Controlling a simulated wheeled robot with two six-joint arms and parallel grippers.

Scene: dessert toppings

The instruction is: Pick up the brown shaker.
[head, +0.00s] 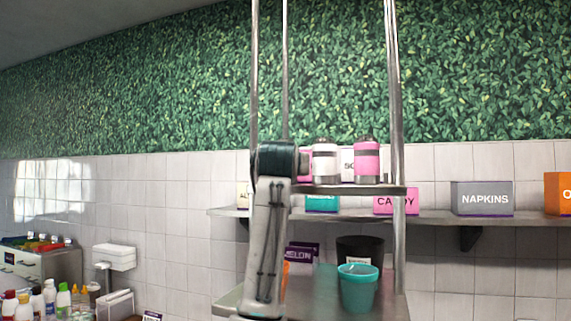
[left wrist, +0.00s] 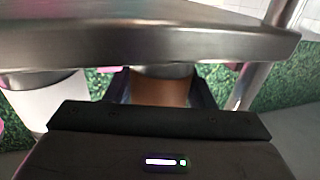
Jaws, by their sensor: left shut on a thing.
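My left gripper (left wrist: 162,90) is shut on the brown shaker (left wrist: 165,91). In the left wrist view the shaker shows between two dark fingers, with a grey metallic band beside the metal shelf edge. I cannot tell whether it still touches the shelf. In the head view my left arm stands in front of the shelf's left end and hides both the gripper and the brown shaker. My right gripper is not in view.
A white shaker (left wrist: 45,100) is close beside the gripper. The metal shelf (head: 350,190) holds a white shaker (head: 325,162) and a pink shaker (head: 367,160) between upright poles (head: 394,100). Below stand a teal cup (head: 358,290) and a black bin (head: 360,248).

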